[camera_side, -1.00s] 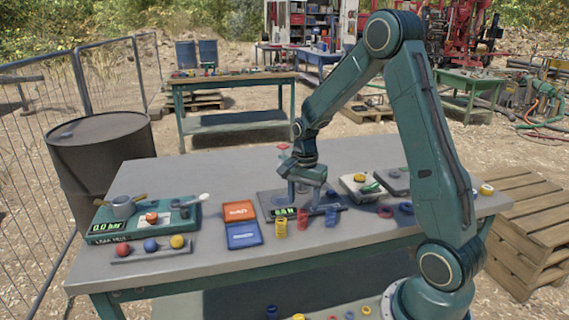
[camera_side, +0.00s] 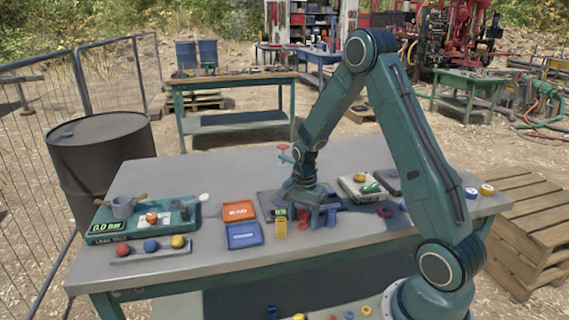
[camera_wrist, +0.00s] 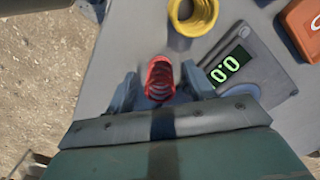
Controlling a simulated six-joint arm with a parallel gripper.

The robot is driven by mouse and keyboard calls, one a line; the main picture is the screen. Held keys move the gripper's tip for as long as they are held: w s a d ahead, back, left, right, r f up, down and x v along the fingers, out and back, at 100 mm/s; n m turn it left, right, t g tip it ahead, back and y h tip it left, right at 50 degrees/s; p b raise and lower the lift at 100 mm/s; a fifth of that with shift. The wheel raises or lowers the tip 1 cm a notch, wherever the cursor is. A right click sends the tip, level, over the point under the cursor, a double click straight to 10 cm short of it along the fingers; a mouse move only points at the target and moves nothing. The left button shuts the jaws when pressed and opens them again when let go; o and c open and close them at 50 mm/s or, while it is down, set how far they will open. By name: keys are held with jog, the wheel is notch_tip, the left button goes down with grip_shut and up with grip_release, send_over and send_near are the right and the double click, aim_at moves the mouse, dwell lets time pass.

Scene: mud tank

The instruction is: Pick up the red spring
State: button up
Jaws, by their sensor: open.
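The red spring (camera_wrist: 160,80) stands between the two fingers of my gripper (camera_wrist: 157,88) in the wrist view, with a coiled red wall and an open top. The fingers are open, one on each side of it; whether either touches it I cannot tell.
A yellow spring (camera_wrist: 194,14) stands close beyond the red one, beside a scale reading 0.0 (camera_wrist: 228,68). Orange (camera_side: 238,210) and blue (camera_side: 243,235) trays lie to the left in the side view.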

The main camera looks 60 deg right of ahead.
aim_at(302, 216)
jog(key=shift+f, duration=0.3)
jog(key=c, duration=1)
jog(key=shift+c, duration=0.2)
jog(key=shift+r, duration=0.15)
notch_tip(302, 216, up, 20)
dwell(0.3)
jog(key=shift+f, duration=0.2)
dwell(0.3)
